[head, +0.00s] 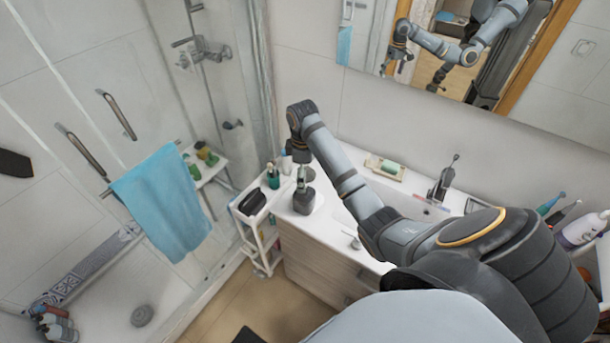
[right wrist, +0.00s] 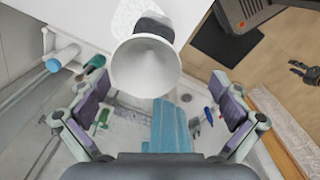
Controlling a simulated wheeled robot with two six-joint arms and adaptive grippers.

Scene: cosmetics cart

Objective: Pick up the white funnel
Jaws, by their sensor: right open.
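The white funnel (right wrist: 145,66) shows in the right wrist view as a pale cone. It is at the top centre, left of the midline, beyond the fingertips. A dark grey thing (right wrist: 153,24) shows just behind it. I cannot make out the funnel clearly in the head view. My right gripper (right wrist: 161,90) is open and empty, its purple-padded fingers wide apart on both sides of the view. In the head view my right arm reaches across the sink counter to its left end. My left gripper is not in view.
A white cart (head: 250,222) with a black item and bottles stands left of the counter (head: 290,218). A blue towel (head: 160,200) hangs at left. A tap (head: 441,182) and soap dish (head: 384,168) are further right. A mirror hangs above.

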